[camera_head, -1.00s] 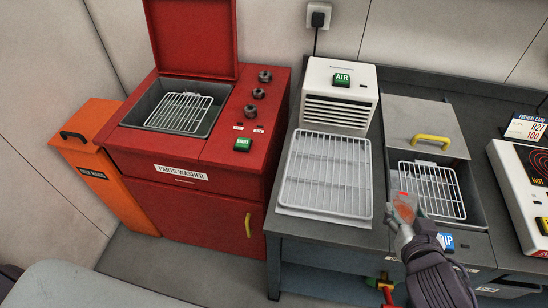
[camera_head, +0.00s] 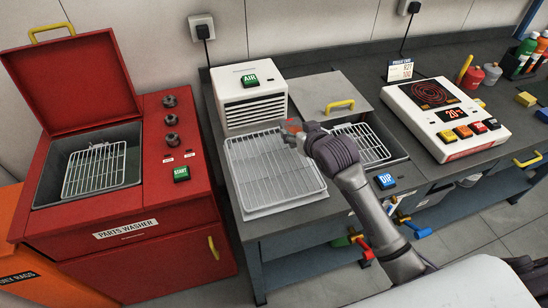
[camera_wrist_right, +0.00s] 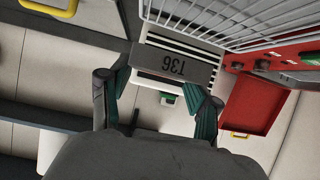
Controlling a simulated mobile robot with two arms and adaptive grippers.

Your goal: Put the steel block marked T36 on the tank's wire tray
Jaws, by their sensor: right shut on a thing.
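The steel block marked T36 (camera_wrist_right: 178,66) shows grey in the right wrist view, its marking upside down. My right gripper (camera_wrist_right: 158,92) is shut on it, one finger on each side. In the head view this gripper (camera_head: 294,136) is over the back right of the white wire rack (camera_head: 272,168), and the block is hard to make out there. The dip tank's wire tray (camera_head: 371,150) lies right of the gripper, partly hidden by my wrist. My left gripper is not in view.
The red parts washer (camera_head: 150,185) stands left with its lid up and a wire tray (camera_head: 94,170) inside. The AIR unit (camera_head: 250,98) stands behind the rack. A DIP button (camera_head: 386,181) is at the tank's front. A hotplate (camera_head: 446,118) stands right.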

